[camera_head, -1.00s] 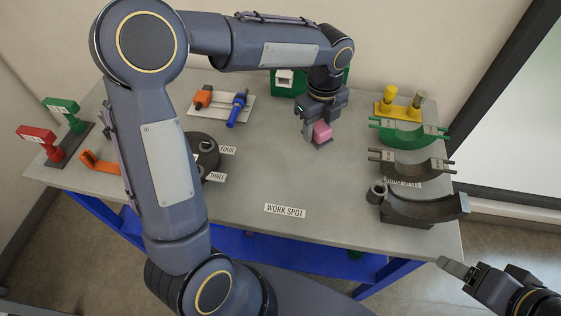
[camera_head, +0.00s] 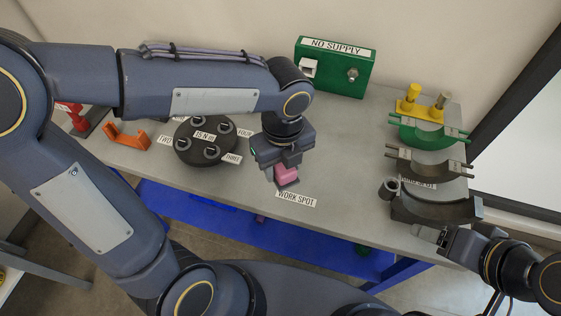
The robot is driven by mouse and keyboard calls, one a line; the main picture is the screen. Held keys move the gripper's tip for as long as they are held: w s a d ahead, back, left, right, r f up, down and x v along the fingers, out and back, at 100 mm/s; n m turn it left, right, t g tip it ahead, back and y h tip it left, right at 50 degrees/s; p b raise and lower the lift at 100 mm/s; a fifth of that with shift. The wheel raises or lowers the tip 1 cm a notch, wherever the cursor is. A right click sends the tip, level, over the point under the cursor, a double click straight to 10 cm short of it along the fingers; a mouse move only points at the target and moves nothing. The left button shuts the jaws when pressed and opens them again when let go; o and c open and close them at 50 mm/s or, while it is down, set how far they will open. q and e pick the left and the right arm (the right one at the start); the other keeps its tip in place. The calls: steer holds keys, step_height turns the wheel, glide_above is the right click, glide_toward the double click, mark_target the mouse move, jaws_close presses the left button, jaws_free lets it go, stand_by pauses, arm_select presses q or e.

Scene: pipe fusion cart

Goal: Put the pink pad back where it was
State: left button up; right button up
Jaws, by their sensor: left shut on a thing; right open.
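The pink pad (camera_head: 287,173) is a small block held in my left gripper (camera_head: 285,180), which is shut on it. The gripper points down over the middle of the grey table, just behind the WORK SPOT label (camera_head: 296,199). I cannot tell whether the pad touches the tabletop. My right gripper (camera_head: 443,236) is open at the right front of the table, close to the lowest dark grey half-ring saddle (camera_head: 440,209). Whether it touches the saddle is unclear.
A round black holder (camera_head: 207,150) with numbered sockets stands left of the pad. An orange bracket (camera_head: 127,137) lies further left. A green NO SUPPLY box (camera_head: 335,68) stands behind. Green (camera_head: 428,134) and grey (camera_head: 425,163) half-rings and a yellow peg stand (camera_head: 420,108) line the right.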

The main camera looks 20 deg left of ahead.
arm_select(q)
steer(key=w+f, duration=0.2)
steer(key=w+a+f, duration=0.1)
steer(key=w+f, duration=0.3)
steer(key=shift+w+a+f, duration=0.1)
steer(key=shift+w+a, duration=0.05)
steer(key=shift+a, duration=0.2)
steer(key=shift+w+f, duration=0.15)
steer(key=shift+f, duration=0.8)
steer(key=shift+w+f, duration=0.1)
steer(key=shift+f, duration=0.8)
steer(key=shift+f, duration=0.2)
steer(key=o, duration=1)
steer(key=shift+r, duration=0.1)
